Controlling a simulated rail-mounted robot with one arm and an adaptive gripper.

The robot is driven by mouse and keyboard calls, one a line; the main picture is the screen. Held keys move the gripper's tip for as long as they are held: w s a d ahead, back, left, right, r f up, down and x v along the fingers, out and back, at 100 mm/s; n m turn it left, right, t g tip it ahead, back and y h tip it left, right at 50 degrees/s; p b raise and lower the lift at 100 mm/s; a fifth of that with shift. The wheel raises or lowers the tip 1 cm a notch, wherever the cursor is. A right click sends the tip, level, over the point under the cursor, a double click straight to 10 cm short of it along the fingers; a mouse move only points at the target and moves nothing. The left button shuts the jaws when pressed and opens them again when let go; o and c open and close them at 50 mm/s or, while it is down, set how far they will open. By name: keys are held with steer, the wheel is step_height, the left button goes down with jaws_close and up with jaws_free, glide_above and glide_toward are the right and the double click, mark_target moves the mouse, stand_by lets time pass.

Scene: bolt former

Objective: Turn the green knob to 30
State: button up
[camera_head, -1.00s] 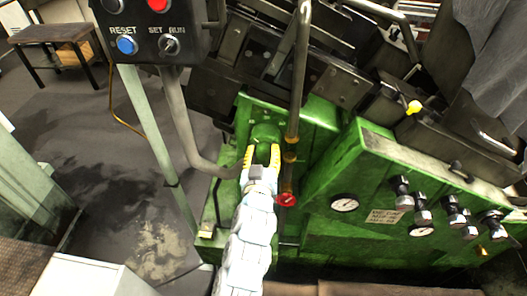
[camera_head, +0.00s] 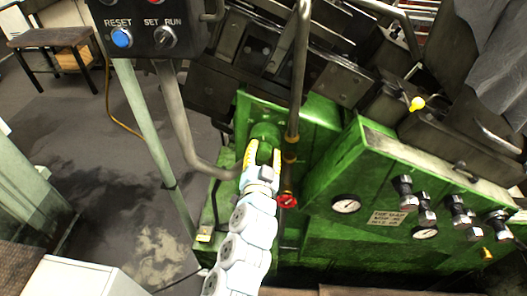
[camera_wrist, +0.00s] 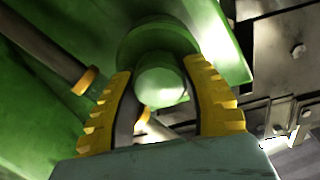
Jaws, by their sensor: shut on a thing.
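The green knob (camera_wrist: 162,80) sits on the green machine, between the yellow-padded fingers of my gripper (camera_wrist: 162,100) in the wrist view. The fingers are shut on it, one on each side. In the head view, the knob (camera_head: 265,133) shows just beyond the tips of my gripper (camera_head: 263,153). A round green base lies behind the knob. I cannot read a scale or the number 30 in either view.
Gauges (camera_head: 346,204) and black-and-silver knobs are on the right-hand panel.

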steer(key=shift+f, duration=0.1)
stand_by(0.3)
steer(key=o, duration=1.2)
steer(key=s, duration=0.7)
steer(key=shift+s+a, duration=0.2)
steer(key=shift+a, duration=0.2)
